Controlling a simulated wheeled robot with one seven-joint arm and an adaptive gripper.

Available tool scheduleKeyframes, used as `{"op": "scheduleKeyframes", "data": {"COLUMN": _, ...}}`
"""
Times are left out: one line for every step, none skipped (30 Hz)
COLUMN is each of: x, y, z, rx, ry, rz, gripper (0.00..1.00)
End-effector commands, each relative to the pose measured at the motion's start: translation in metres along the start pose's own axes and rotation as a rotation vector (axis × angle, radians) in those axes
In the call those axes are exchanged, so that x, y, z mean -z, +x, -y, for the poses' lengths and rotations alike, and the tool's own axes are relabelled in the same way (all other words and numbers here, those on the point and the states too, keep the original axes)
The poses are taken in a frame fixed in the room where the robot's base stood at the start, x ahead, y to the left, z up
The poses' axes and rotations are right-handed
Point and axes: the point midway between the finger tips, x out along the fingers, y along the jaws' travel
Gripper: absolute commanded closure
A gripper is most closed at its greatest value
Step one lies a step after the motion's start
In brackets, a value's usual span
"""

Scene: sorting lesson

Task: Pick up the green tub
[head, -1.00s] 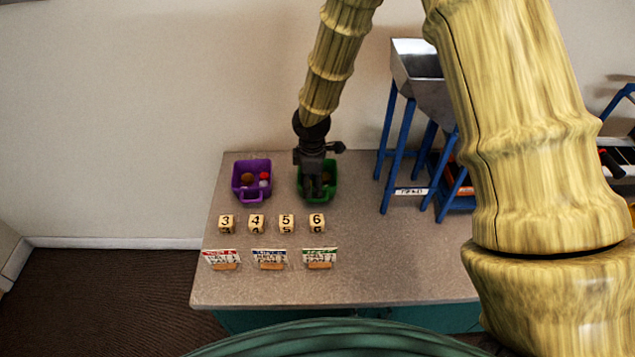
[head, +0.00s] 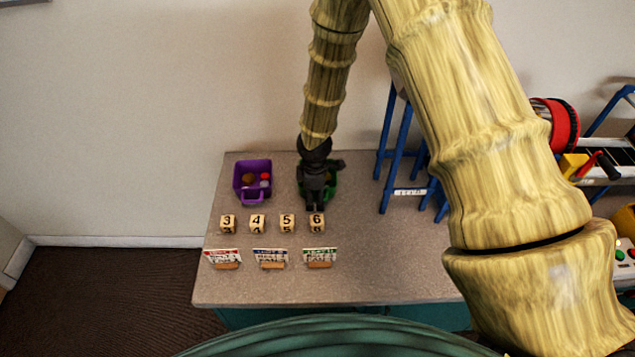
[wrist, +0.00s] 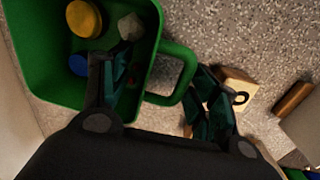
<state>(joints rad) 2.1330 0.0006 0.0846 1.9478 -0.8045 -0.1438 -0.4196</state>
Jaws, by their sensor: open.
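The green tub (head: 333,188) stands on the counter at the back, mostly hidden behind my gripper in the head view. In the wrist view the green tub (wrist: 27,62) fills the upper left, with its loop handle (wrist: 190,72) pointing right. It holds a yellow disc, a blue piece and a grey faceted piece. My gripper (head: 314,207) is open and over the tub's handle side. In the wrist view my gripper (wrist: 160,95) has one finger over the tub's inside and the other outside, beyond the handle. I cannot tell whether either finger touches it.
A purple tub (head: 252,165) with small pieces stands to the left. Several numbered blocks (head: 287,222) and label cards (head: 270,257) line up in front. A blue-legged stand (head: 386,150) rises to the right. The counter's front (head: 350,290) is clear.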

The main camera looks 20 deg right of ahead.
Motion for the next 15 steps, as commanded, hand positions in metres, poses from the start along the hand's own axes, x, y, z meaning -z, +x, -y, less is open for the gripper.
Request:
{"op": "scheduleKeyframes", "data": {"x": 0.0, "y": 0.0, "z": -0.0001, "rx": 0.0, "ry": 0.0, "rz": 0.0, "gripper": 0.39}}
{"op": "scheduleKeyframes", "data": {"x": 0.0, "y": 0.0, "z": -0.0001, "rx": 0.0, "ry": 0.0, "rz": 0.0, "gripper": 0.39}}
{"op": "scheduleKeyframes", "data": {"x": 0.0, "y": -0.0001, "z": -0.0001, "rx": 0.0, "ry": 0.0, "rz": 0.0, "gripper": 0.39}}
{"op": "scheduleKeyframes", "data": {"x": 0.0, "y": -0.0001, "z": 0.0, "rx": 0.0, "ry": 0.0, "rz": 0.0, "gripper": 0.41}}
{"op": "scheduleKeyframes", "data": {"x": 0.0, "y": -0.0001, "z": 0.0, "rx": 0.0, "ry": 0.0, "rz": 0.0, "gripper": 0.46}}
{"op": "scheduleKeyframes", "data": {"x": 0.0, "y": -0.0001, "z": 0.0, "rx": 0.0, "ry": 0.0, "rz": 0.0, "gripper": 0.54}}
{"op": "scheduleKeyframes", "data": {"x": 0.0, "y": -0.0002, "z": 0.0, "rx": 0.0, "ry": 0.0, "rz": 0.0, "gripper": 0.59}}
{"op": "scheduleKeyframes", "data": {"x": 0.0, "y": -0.0002, "z": 0.0, "rx": 0.0, "ry": 0.0, "rz": 0.0, "gripper": 0.65}}
{"op": "scheduleKeyframes", "data": {"x": 0.0, "y": -0.0002, "z": 0.0, "rx": 0.0, "ry": 0.0, "rz": 0.0, "gripper": 0.72}}
{"op": "scheduleKeyframes", "data": {"x": 0.0, "y": -0.0002, "z": 0.0, "rx": 0.0, "ry": 0.0, "rz": 0.0, "gripper": 0.77}}
{"op": "scheduleKeyframes", "data": {"x": 0.0, "y": -0.0002, "z": 0.0, "rx": 0.0, "ry": 0.0, "rz": 0.0, "gripper": 0.83}}
{"op": "scheduleKeyframes", "data": {"x": 0.0, "y": -0.0002, "z": 0.0, "rx": 0.0, "ry": 0.0, "rz": 0.0, "gripper": 0.83}}
{"op": "scheduleKeyframes", "data": {"x": 0.0, "y": -0.0003, "z": -0.0001, "rx": 0.0, "ry": 0.0, "rz": 0.0, "gripper": 0.83}}
{"op": "scheduleKeyframes", "data": {"x": 0.0, "y": -0.0003, "z": -0.0001, "rx": 0.0, "ry": 0.0, "rz": 0.0, "gripper": 0.83}}
{"op": "scheduleKeyframes", "data": {"x": 0.0, "y": -0.0003, "z": -0.0001, "rx": 0.0, "ry": 0.0, "rz": 0.0, "gripper": 0.83}}
